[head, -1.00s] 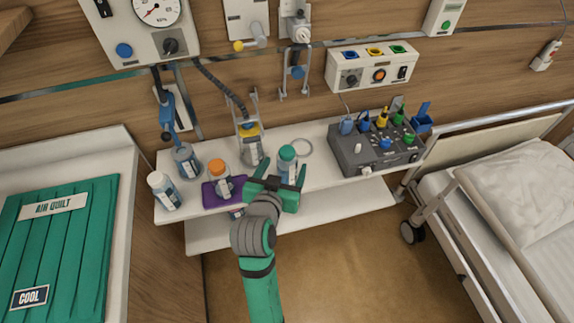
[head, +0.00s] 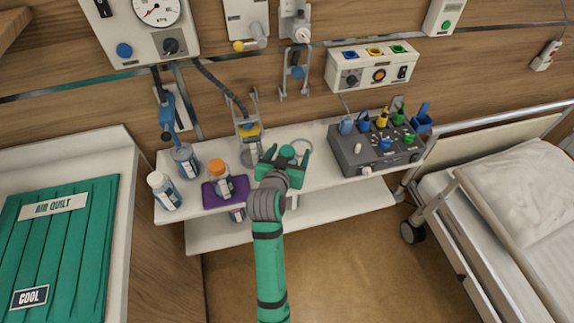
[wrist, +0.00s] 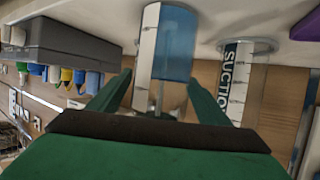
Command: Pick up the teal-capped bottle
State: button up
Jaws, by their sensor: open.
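The teal-capped bottle (head: 287,152) stands on the white bedside shelf. In the head view only its teal cap shows clearly, and my gripper hides the body. My gripper (head: 285,161) is open at the bottle, with a finger on either side of the cap. In the wrist view, which looks upside down, a clear and blue bottle with a white label (wrist: 148,45) stands between the two open fingers (wrist: 158,95). Its cap end is blurred there. I cannot tell whether either finger touches it.
An orange-capped bottle (head: 217,168) is on a purple mat (head: 211,200) to the left. A white-capped bottle (head: 163,188) stands farther left. A suction canister (wrist: 240,75) is near the bottle. A grey control box (head: 350,160) stands to the right. A bed rail (head: 505,122) is farther right.

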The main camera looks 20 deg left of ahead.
jog(key=c, duration=1.4)
jog(key=shift+o, duration=0.2)
jog(key=shift+r, duration=0.15)
